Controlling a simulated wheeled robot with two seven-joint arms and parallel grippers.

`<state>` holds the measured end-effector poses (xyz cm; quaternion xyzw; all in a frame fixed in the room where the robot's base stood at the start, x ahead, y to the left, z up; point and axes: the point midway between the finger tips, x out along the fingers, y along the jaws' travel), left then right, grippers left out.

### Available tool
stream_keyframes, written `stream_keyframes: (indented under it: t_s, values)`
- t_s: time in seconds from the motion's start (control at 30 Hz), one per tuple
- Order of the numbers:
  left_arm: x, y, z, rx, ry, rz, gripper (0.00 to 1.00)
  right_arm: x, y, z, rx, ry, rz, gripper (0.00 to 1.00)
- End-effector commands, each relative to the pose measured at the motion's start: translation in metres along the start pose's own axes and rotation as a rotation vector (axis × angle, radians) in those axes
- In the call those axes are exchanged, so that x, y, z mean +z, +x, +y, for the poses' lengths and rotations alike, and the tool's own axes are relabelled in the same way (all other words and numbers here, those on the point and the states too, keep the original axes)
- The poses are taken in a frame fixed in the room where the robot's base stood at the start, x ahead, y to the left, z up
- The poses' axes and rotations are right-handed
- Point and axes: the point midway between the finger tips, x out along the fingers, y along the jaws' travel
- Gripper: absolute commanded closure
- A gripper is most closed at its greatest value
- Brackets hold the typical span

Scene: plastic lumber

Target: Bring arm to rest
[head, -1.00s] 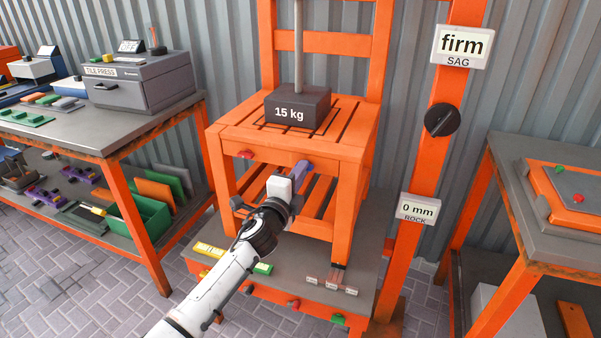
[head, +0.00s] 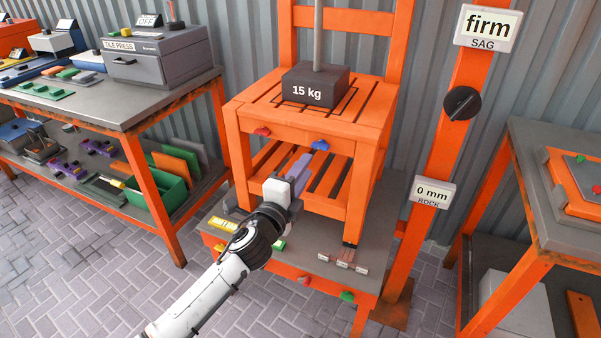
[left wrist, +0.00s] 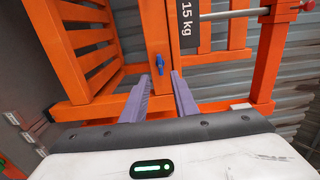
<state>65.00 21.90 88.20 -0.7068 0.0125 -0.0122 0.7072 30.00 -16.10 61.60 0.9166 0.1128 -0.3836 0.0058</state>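My left gripper (head: 304,164) is in front of the orange chair-like frame, its purple fingers pointing at the front rail. In the left wrist view its two fingers (left wrist: 163,77) stand apart with nothing between them. A blue knob (head: 320,145) on the chair's front rail lies just beyond the fingertips, apart from them; it also shows in the left wrist view (left wrist: 161,64). My left arm reaches in from the bottom left. My right gripper is in neither view.
The orange chair (head: 362,112) bears a 15 kg weight (head: 316,88) and stands on a low grey-topped platform (head: 385,240). A workbench (head: 120,102) with a tile press (head: 155,58) is at left. An orange post (head: 425,150) and another bench (head: 535,150) are at right. Paved floor is clear at lower left.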

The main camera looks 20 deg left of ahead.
Motion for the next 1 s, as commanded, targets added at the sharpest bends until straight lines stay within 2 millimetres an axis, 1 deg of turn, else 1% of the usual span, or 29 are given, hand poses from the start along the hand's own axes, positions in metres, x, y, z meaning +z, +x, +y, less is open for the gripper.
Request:
stream_keyframes:
  t_s: [0.03, 0.1, 0.2, 0.63, 0.7, 0.77, 0.87, 0.9, 0.97, 1.0]
  values:
    - [0.000, -0.007, 0.001, 0.001, 0.000, 0.000, 0.73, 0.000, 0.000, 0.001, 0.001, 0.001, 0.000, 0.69]
    - [0.001, -0.013, 0.001, 0.001, 0.001, -0.001, 0.73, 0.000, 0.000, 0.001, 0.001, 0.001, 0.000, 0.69]
    - [0.001, -0.017, 0.000, 0.001, 0.001, -0.001, 0.73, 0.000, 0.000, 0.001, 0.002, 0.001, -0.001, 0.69]
    - [0.000, -0.018, 0.000, 0.001, 0.000, -0.001, 0.73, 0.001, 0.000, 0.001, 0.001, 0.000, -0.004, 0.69]
    - [0.000, -0.020, 0.005, 0.010, -0.015, -0.001, 0.73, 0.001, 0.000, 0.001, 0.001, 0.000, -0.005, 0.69]
    - [-0.002, -0.027, 0.017, 0.035, -0.056, -0.001, 0.73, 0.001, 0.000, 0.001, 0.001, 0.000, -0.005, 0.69]
    - [-0.007, -0.052, 0.056, 0.119, -0.199, -0.006, 0.73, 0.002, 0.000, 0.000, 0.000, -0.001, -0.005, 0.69]
    - [-0.010, -0.068, 0.076, 0.166, -0.282, -0.014, 0.73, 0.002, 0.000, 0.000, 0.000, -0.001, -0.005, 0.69]
    - [-0.015, -0.097, 0.110, 0.248, -0.429, -0.036, 0.73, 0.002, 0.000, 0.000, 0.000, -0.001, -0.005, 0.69]
    - [-0.019, -0.118, 0.132, 0.305, -0.532, -0.056, 0.73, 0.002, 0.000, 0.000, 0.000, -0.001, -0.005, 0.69]
